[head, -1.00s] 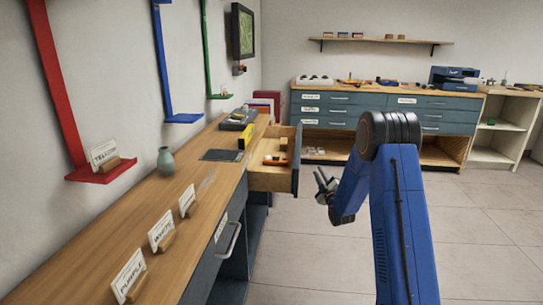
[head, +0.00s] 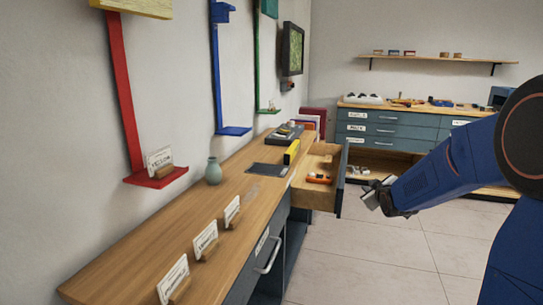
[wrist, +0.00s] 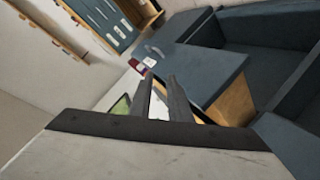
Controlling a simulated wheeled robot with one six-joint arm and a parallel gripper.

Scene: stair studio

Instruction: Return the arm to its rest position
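My arm (head: 450,165) reaches in from the right edge of the head view, bent at a large dark joint. My gripper (head: 372,194) hangs over the floor, just right of the open drawer (head: 343,180) and apart from it. In the wrist view, the two dark fingers (wrist: 160,92) stand apart with a gap between them. I see nothing held in the gap. The blue-grey drawer front (wrist: 205,72) shows beyond the fingers in the wrist view.
The wooden counter (head: 140,262) runs along the left wall, with card stands, a green vase (head: 213,171) and a yellow block (head: 291,152). Red (head: 160,181) and blue (head: 233,131) wall shelves hang above. A drawer cabinet (head: 385,130) stands at the back. Floor right of the counter is clear.

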